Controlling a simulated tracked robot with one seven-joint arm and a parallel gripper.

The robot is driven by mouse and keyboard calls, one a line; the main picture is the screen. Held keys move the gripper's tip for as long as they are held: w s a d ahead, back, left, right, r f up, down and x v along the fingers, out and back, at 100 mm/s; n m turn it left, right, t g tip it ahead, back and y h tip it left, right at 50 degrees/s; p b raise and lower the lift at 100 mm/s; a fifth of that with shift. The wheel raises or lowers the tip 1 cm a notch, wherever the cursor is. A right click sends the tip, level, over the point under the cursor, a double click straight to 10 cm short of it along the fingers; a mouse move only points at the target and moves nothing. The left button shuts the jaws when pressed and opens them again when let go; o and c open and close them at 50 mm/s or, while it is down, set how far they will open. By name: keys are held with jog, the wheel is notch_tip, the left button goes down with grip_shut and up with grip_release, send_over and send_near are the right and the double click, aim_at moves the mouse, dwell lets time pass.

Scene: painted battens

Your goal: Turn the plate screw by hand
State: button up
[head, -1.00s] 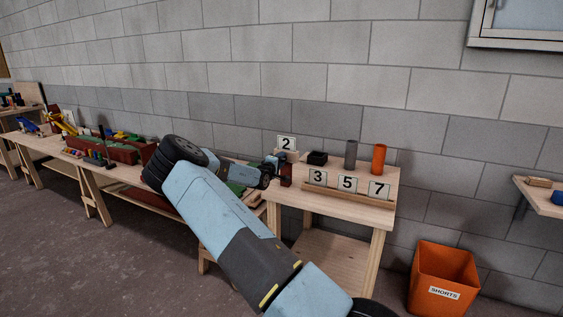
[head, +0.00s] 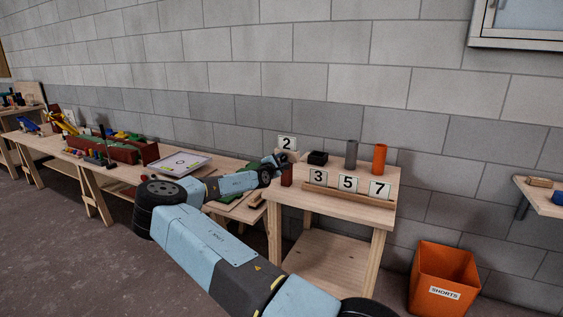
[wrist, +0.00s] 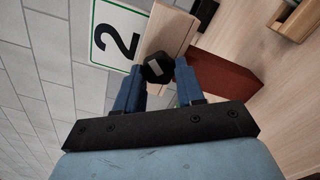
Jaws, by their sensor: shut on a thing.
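The plate screw has a dark faceted knob (wrist: 157,68), seen in the wrist view in front of a pale wooden block (wrist: 170,30). The white number plate 2 (wrist: 116,36) stands beside that block, and in the head view the plate (head: 286,143) is at the bench's left end. My gripper (wrist: 156,78) has its two blue fingers shut on the knob, one on each side. In the head view my gripper (head: 281,160) is small at the bench's left end, and the knob cannot be made out there.
A dark red block (wrist: 225,76) lies close to the right finger. On the bench (head: 345,208) stand a black box (head: 317,158), a grey cylinder (head: 351,154), an orange cylinder (head: 379,158) and a rail (head: 347,199) with plates 3, 5 and 7. An orange bin (head: 443,277) stands on the floor.

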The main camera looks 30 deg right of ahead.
jog(key=shift+w+a+f, duration=0.1)
jog(key=shift+a+f, duration=0.05)
jog(key=shift+f, duration=0.05)
jog(key=o, duration=1)
jog(key=shift+r, duration=0.1)
jog(key=shift+o, duration=0.2)
jog(key=v, duration=1.3)
jog(key=shift+s+a, duration=0.2)
jog(key=shift+s, duration=0.05)
jog(key=shift+d, duration=0.1)
